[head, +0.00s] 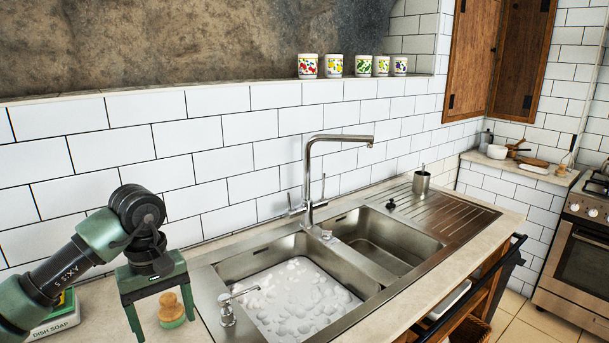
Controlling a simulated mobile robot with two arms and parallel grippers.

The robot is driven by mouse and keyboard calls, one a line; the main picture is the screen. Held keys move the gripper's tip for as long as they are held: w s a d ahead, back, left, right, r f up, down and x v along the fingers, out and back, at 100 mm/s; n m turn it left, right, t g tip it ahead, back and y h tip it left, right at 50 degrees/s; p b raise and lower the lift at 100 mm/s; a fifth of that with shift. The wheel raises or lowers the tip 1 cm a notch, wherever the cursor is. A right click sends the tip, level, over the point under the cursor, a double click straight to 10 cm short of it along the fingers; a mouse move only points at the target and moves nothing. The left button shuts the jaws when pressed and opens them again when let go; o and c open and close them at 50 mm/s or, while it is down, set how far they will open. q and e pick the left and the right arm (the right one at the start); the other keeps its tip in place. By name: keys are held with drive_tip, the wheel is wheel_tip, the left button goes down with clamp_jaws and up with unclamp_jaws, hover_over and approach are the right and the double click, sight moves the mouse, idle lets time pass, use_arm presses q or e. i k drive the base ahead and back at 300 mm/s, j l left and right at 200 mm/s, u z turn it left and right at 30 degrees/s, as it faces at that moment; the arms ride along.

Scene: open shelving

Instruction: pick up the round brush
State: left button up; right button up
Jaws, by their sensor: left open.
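The round brush (171,311) stands on the counter left of the sink, with a wooden knob on top and a green lower part. My left gripper (162,318) is above and around it, fingers pointing down, with one finger on the left side of the brush and the other on its right. The gripper is open. I cannot tell whether the fingers touch the brush. My right gripper is not in view.
A dish soap box (55,318) is at the lower left, partly behind my arm. A soap dispenser (228,312) stands right of the brush, at the edge of the foamy sink basin (300,300). A tall faucet (308,180) rises behind the sink.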

sight(171, 315)
drive_tip(key=k+l, duration=0.3)
drive_tip(key=k, duration=0.15)
drive_tip(key=k+l, duration=0.35)
drive_tip(key=k, duration=0.1)
